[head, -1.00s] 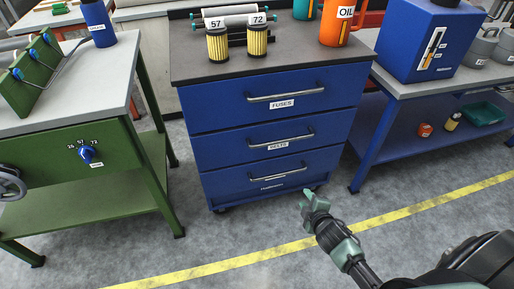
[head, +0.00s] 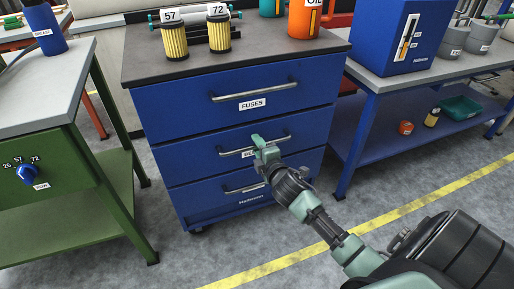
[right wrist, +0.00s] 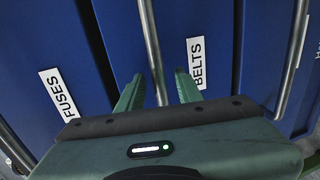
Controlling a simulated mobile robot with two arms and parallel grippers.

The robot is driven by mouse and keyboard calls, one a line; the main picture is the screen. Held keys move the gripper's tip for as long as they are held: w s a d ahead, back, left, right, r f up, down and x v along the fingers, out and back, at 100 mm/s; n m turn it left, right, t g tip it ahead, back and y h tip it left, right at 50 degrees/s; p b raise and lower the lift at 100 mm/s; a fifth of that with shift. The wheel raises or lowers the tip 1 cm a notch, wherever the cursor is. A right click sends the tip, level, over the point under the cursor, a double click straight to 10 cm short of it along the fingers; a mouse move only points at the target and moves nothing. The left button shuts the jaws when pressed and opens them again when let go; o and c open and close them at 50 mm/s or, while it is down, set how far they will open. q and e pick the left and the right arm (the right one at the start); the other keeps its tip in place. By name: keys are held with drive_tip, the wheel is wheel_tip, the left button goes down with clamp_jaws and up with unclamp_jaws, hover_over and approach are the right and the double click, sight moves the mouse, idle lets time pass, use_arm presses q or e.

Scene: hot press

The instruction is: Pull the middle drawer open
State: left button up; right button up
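The blue cabinet has three shut drawers. The middle drawer (head: 195,158), labelled BELTS, has a silver bar handle (head: 228,153). My right gripper (head: 258,140) is in front of this drawer at its handle and partly covers the handle and label. In the right wrist view my right gripper (right wrist: 160,76) is open. Its two fingers are on either side of the middle drawer's handle (right wrist: 150,42), apart from it as far as I can see. The BELTS label (right wrist: 197,63) is just right of the fingers there. My left gripper is not in view.
The top drawer (head: 290,98), labelled FUSES, and the bottom drawer (head: 195,203) have similar handles above and below. A green bench (head: 85,190) stands left and a blue bench (head: 345,150) right. Grey floor with a yellow line (head: 290,260) is clear in front.

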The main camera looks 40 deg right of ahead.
drive_tip(key=shift+w, duration=0.25)
clamp_jaws()
idle(1.4)
